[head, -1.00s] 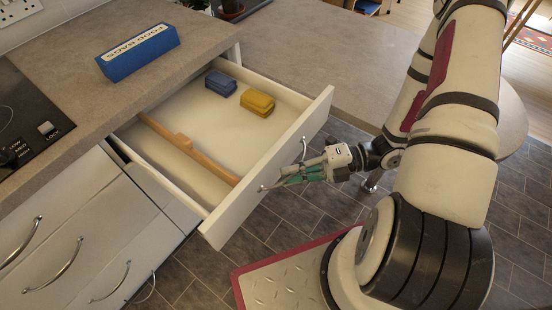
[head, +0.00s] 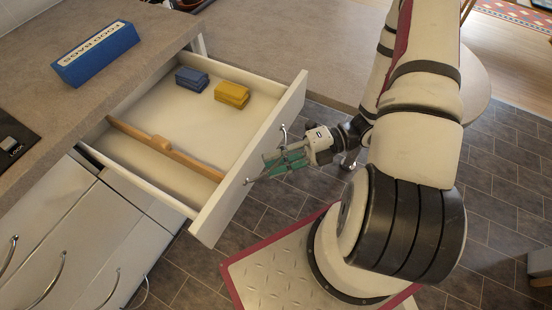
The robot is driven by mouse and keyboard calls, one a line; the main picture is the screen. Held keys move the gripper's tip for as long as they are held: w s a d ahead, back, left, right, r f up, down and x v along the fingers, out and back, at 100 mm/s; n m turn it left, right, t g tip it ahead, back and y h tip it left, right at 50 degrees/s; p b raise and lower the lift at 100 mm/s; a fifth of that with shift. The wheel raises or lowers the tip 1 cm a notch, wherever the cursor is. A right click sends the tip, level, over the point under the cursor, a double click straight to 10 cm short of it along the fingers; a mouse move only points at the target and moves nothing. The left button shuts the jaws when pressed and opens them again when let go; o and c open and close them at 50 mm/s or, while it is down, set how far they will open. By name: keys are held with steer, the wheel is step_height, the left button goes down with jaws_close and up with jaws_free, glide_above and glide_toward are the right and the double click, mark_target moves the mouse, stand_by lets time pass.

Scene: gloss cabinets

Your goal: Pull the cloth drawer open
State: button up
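The cloth drawer (head: 190,107) stands well out from the cabinet under the counter. A folded blue cloth (head: 191,79) and a folded yellow cloth (head: 232,94) lie in its far compartment. A wooden divider (head: 167,148) crosses it, and the near compartment looks empty. A curved metal handle (head: 284,133) is on the drawer's white front panel (head: 240,165). My gripper (head: 262,169) is at this handle, with its fingers around the bar and partly hiding it. The exact finger contact is small in view, but the fingers look shut on it.
A blue food bags box (head: 97,53) lies on the counter (head: 130,30). Closed drawers with curved handles (head: 48,284) are at lower left. The tiled floor (head: 265,215) is clear between the drawer and my base. A round table (head: 475,85) is behind my arm.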

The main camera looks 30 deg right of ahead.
steer(key=v, duration=1.2)
stand_by(0.3)
steer(key=s+a+r+m+h+p, duration=0.2)
steer(key=r+m+h, duration=0.3)
steer(key=r+m, duration=0.5)
steer(key=s+a+r+m+t+h+p, duration=0.1)
steer(key=s+a+r+m+h+p, duration=0.1)
steer(key=r+m, duration=0.9)
steer(key=s+a+r+m+h+p, duration=0.2)
steer(key=s+a+r+m+h, duration=0.2)
steer(key=r+m+h, duration=0.5)
step_height(320, 180, up, 4)
steer(key=shift+a+f+m, duration=0.1)
steer(key=shift+a+m, duration=0.8)
steer(key=shift+m, duration=0.3)
